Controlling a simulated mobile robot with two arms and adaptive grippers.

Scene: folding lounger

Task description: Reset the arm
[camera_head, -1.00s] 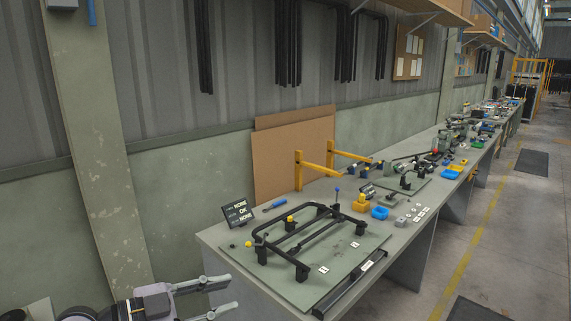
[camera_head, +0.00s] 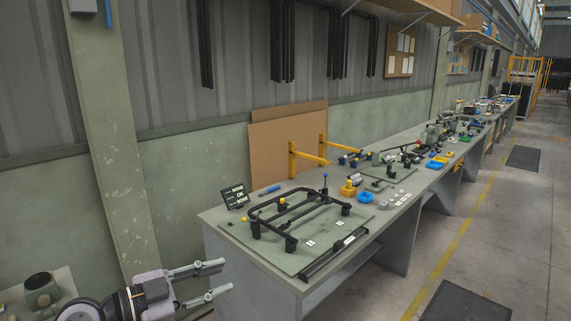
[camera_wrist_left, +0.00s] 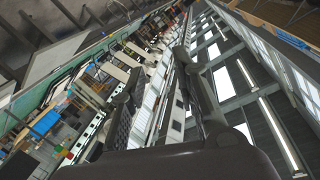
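My left gripper (camera_head: 212,282) shows at the lower left of the head view, in front of the workbench's near end. Its two fingers are spread apart with nothing between them. In the left wrist view my left gripper's fingers (camera_wrist_left: 160,85) point up the picture toward distant shelving and roof windows, with no object between them. My right gripper is in neither view.
A long workbench (camera_head: 262,264) runs away to the right. A black tubular frame (camera_head: 300,217) lies on a plate at its near end, beside a small display (camera_head: 235,196). A grey fixture (camera_head: 40,290) stands at lower left.

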